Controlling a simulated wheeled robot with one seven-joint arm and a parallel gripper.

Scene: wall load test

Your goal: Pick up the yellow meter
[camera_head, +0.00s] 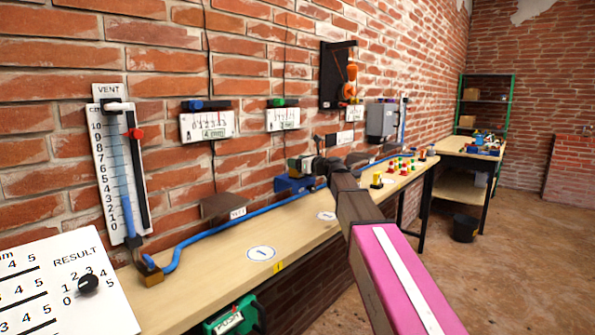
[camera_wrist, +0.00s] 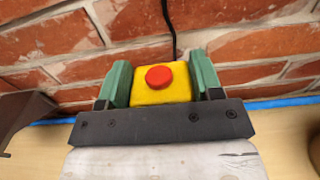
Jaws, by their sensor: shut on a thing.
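The yellow meter (camera_wrist: 160,95) is a yellow block with a round red button on top. In the wrist view it sits between the two green fingers of my gripper (camera_wrist: 160,78), which are shut on its left and right sides. The brick wall is close behind it, and a dark cable runs up the wall there. In the head view my gripper (camera_head: 304,165) is at the wall above the wooden bench (camera_head: 205,262), past the end of my arm. The meter cannot be made out clearly there.
A blue hose (camera_head: 245,220) runs along the back of the bench. Several small coloured pieces (camera_head: 402,165) stand farther along. A black bucket (camera_head: 465,227) is on the floor; floor at right is clear.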

